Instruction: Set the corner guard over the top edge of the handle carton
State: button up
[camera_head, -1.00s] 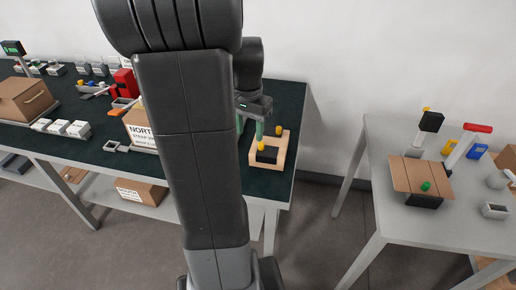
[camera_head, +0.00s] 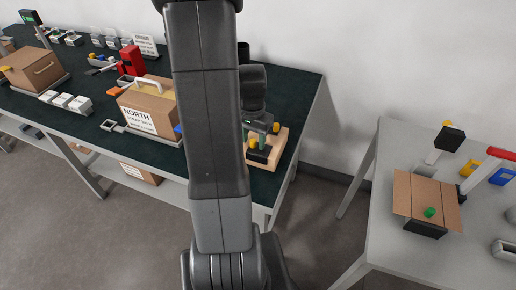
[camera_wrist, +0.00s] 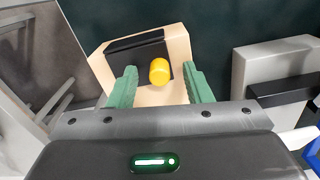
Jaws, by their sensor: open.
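My gripper (camera_head: 258,138) is open, its green fingertips low over a wooden holder (camera_head: 278,150) at the right end of the dark bench. In the wrist view the holder (camera_wrist: 180,42) lies beyond my open gripper (camera_wrist: 160,88). A black piece with a yellow knob (camera_wrist: 159,70), apparently the corner guard (camera_wrist: 135,44), sits in the holder. The knob lies between the fingers' lines, with visible gaps to both; contact is not seen. A carton marked NORTH (camera_head: 137,122), with a white handle on top (camera_head: 148,83), stands left of my arm, which hides its right part.
Another carton (camera_head: 32,70) with a side handle stands far left on the bench (camera_head: 305,84). A red device (camera_head: 131,62) stands behind the NORTH carton. A grey table (camera_head: 385,180) at right holds an open box (camera_head: 427,200) and tools. A floor gap separates bench and table.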

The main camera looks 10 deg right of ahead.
jog(key=shift+f, duration=0.1)
jog(key=shift+c, duration=0.3)
grip_shut()
